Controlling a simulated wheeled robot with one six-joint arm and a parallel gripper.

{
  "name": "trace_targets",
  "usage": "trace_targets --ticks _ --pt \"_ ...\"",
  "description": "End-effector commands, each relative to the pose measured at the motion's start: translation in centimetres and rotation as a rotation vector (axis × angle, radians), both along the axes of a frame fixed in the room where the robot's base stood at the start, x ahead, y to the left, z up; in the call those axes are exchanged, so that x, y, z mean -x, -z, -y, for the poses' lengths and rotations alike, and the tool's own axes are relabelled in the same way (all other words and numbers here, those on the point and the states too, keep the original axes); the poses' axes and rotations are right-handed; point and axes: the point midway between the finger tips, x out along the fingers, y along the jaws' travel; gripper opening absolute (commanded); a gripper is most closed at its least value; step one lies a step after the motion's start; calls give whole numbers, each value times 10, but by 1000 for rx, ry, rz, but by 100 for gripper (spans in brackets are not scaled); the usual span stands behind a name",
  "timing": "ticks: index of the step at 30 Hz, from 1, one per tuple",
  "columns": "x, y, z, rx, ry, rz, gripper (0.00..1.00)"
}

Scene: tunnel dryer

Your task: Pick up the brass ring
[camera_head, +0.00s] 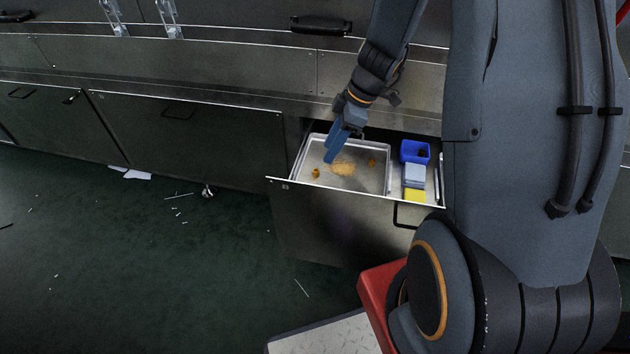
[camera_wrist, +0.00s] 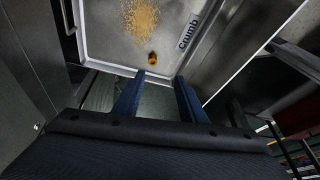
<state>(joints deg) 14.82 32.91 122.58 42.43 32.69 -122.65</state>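A small brass-coloured piece (camera_wrist: 152,58) lies on the floor of a metal tray (camera_wrist: 97,63) in the wrist view, just beyond my fingertips. It looks like a small ring with a dark middle. In the head view two small brass-coloured pieces show in the tray (camera_head: 341,188), one at the left (camera_head: 316,173) and one at the right (camera_head: 372,162). I cannot tell which is the ring. My gripper (camera_wrist: 160,75) has its two blue fingers apart with nothing between them. In the head view my gripper (camera_head: 330,160) hangs over the tray.
Golden crumbs (camera_head: 343,167) lie in the middle of the tray, inside an open drawer (camera_head: 340,215). Right of the tray are a blue bin (camera_head: 415,151), a pale grey block (camera_head: 413,172) and a yellow block (camera_head: 415,195). The tray's raised rim is close to the piece.

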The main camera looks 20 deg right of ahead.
Motion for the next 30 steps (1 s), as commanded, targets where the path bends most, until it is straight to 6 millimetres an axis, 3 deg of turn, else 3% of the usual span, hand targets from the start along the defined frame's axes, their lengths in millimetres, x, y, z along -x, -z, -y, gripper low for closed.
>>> trace_targets --ticks 1,7,24,30 --pt "-7 13 3 -4 -25 16 38" --pt "-15 27 5 -8 -76 51 38" --pt "-22 87 -23 -8 -78 48 38" --pt "-23 93 -26 -7 -78 50 38"
